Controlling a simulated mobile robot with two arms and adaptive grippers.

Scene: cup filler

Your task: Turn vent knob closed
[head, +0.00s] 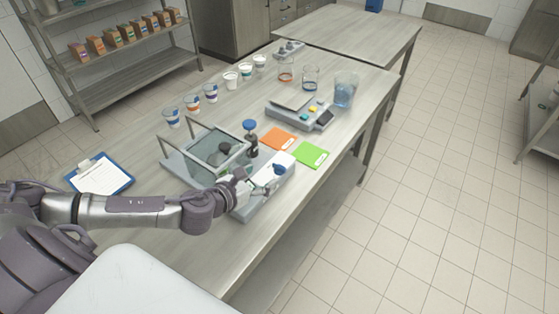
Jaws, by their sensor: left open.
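A low grey bench device (180,165) with a glass-sided frame stands on the metal table. A small blue knob (279,170) sits on its near right part, beside a white block. Another blue knob (249,126) stands upright on a dark post behind it. I cannot tell from labels which of the two is the vent knob. My left gripper (268,189) reaches in from the left, low over the device. Its open fingers are close to the near blue knob; contact is too small to tell. My right gripper is out of view.
Orange (278,138) and green (310,153) cards lie right of the device. Behind are a grey machine (297,115), a blue-tinted beaker (345,90) and several cups (211,93). A clipboard (100,175) lies at left. The floor right of the table is clear.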

